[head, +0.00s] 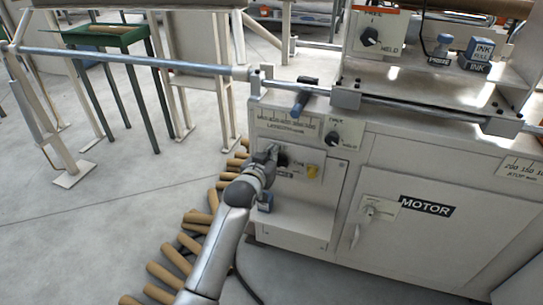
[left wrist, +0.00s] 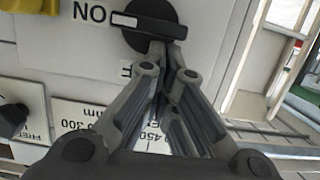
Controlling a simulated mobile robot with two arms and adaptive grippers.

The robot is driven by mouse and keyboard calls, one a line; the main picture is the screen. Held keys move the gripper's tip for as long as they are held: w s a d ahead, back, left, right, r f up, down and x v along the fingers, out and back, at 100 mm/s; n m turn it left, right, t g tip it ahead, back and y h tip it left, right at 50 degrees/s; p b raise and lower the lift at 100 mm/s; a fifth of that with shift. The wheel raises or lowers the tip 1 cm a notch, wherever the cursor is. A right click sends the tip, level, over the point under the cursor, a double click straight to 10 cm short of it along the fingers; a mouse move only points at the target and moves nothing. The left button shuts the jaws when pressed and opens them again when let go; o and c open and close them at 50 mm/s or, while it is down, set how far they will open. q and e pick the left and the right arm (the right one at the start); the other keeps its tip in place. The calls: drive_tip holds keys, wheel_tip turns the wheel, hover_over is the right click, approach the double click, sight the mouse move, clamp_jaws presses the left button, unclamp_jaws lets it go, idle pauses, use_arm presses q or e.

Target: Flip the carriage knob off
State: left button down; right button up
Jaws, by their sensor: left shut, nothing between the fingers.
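The carriage knob is a black rotary knob on the front panel, seen large in the left wrist view (left wrist: 152,14). Its white pointer bar lies sideways, toward the ON mark (left wrist: 90,13). Part of another mark, an F, shows beside the fingers. In the head view the knob (head: 283,158) is partly covered by my left gripper (head: 272,152), which is at the panel. In the left wrist view the gripper (left wrist: 165,58) is shut and empty, its tips overlapping the knob's near edge. I cannot tell whether they touch it. My right gripper is not in view.
A yellow knob (head: 312,171) sits right of the carriage knob. A second black knob (head: 331,138) and a scale plate (head: 285,121) are above. A horizontal bar (head: 130,60) runs over the panel. Brown tubes (head: 195,217) lie on the floor beside my arm.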

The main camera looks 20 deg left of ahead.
use_arm(q)
drive_tip(key=shift+a+f+n+h+p, duration=0.2)
drive_tip(key=shift+a+n+h+p, duration=0.2)
drive_tip(key=shift+n+p, duration=0.5)
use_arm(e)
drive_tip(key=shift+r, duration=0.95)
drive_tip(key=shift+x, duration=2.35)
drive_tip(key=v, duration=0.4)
use_arm(q)
drive_tip(key=f+n+h+b, duration=0.1)
drive_tip(key=n, duration=0.2)
drive_tip(key=a+f+n+h+b, duration=0.1)
drive_tip(key=n, duration=0.2)
drive_tip(key=a+f+n+t+h+b, duration=0.1)
drive_tip(key=n+b, duration=0.1)
drive_tip(key=n, duration=0.1)
drive_tip(key=shift+f, duration=0.3)
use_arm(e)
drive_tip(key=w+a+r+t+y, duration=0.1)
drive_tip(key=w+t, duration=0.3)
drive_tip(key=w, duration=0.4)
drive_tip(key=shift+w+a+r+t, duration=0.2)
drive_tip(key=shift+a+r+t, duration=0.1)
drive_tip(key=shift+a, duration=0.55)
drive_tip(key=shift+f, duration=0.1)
